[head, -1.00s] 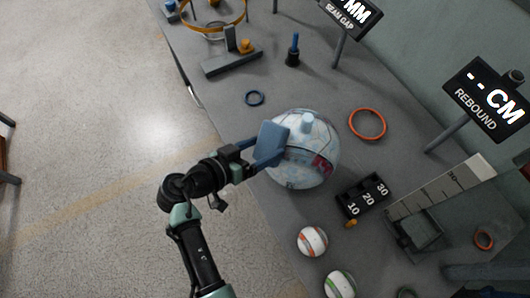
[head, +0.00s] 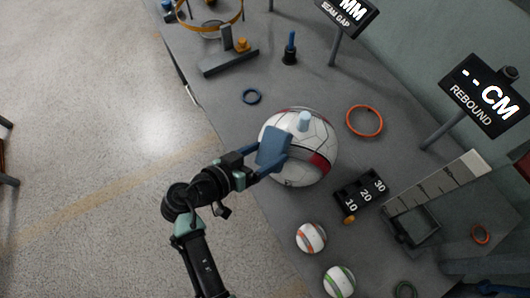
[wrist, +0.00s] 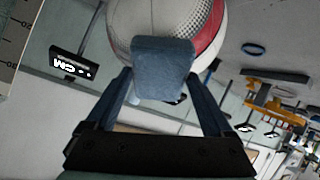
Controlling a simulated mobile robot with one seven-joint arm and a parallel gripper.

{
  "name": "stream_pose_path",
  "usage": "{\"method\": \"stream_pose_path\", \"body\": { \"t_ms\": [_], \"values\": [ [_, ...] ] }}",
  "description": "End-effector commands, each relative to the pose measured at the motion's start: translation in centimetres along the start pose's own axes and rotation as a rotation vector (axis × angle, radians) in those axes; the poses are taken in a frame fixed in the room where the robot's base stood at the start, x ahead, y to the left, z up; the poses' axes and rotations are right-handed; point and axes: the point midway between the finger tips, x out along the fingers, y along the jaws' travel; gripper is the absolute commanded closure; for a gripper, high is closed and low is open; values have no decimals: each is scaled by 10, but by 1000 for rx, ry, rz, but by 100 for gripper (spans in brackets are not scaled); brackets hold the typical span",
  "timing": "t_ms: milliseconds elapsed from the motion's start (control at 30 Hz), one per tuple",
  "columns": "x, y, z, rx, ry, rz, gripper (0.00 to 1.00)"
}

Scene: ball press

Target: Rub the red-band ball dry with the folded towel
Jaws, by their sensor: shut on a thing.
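The red-band ball (head: 318,135) is white with dark seam lines and a red band, and it sits on the grey bench. A pale blue peg-like piece (head: 304,121) stands on its top. My gripper (head: 268,160) is shut on the folded blue towel (head: 273,147), which lies against the ball's left side in the head view. In the wrist view the towel (wrist: 162,68) hangs between the two fingers and covers part of the ball (wrist: 205,25). Whether the towel presses on the ball or only sits close cannot be told for sure.
An orange ring (head: 364,121) and a numbered block (head: 359,196) lie right of the ball. Two small balls (head: 310,238) sit nearer the front. Display posts and a ruler stand (head: 436,186) are at right.

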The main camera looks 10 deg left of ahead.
Motion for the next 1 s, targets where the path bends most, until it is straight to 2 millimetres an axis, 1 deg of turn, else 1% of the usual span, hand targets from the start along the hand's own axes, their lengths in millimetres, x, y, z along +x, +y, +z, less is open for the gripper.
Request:
{"method": "stream_pose_path", "body": {
  "t_ms": [200,400,533,900,1000],
  "values": [
    [3,-14,-6,1,1,-3,68],
    [4,-20,-10,-1,0,-1,68],
    [3,-17,-9,-2,-1,0,68],
    [-1,3,1,-1,-1,1,68],
    [-1,6,2,0,0,0,68]
  ]
}}
